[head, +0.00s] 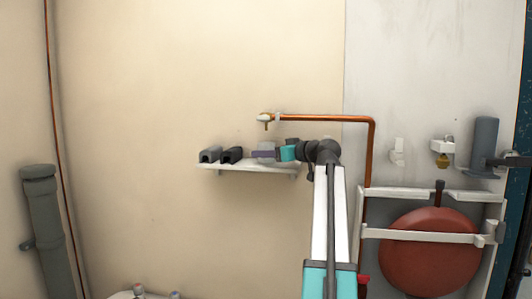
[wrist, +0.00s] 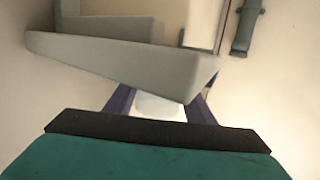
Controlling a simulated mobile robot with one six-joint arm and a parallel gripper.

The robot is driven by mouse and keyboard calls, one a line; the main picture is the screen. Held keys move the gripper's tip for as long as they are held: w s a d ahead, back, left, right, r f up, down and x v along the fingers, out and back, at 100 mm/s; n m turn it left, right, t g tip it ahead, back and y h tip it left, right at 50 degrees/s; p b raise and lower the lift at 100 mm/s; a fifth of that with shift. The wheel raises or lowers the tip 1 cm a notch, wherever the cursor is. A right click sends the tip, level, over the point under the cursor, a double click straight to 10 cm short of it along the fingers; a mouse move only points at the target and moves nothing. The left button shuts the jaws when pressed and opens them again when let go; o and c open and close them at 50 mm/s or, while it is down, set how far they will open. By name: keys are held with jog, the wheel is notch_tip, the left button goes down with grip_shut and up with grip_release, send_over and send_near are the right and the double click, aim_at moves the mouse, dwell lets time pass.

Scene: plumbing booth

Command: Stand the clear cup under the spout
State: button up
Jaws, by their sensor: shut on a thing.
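The clear cup (wrist: 160,107) shows as a pale, translucent shape between the two dark purple fingers of my gripper (wrist: 158,98) in the wrist view. My gripper is shut on it. In the head view my gripper (head: 262,154) reaches in from the right, just above the right part of the white shelf (head: 240,168). The cup's pale upper part (head: 266,146) shows there, roughly below the spout (head: 265,119). A small gap separates cup and spout in the picture. I cannot tell whether the cup's base touches the shelf, as the fingers hide it.
Two dark blocks (head: 231,155) stand on the shelf's left part. A copper pipe (head: 325,118) runs right from the spout, then down. A red round tank (head: 430,250) in a white frame stands at the right. A grey drain pipe (head: 45,225) is at the far left.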

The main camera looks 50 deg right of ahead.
jog(key=shift+f, duration=0.15)
jog(key=o, duration=1.3)
jog(key=shift+c, duration=0.2)
jog(key=shift+s, duration=0.2)
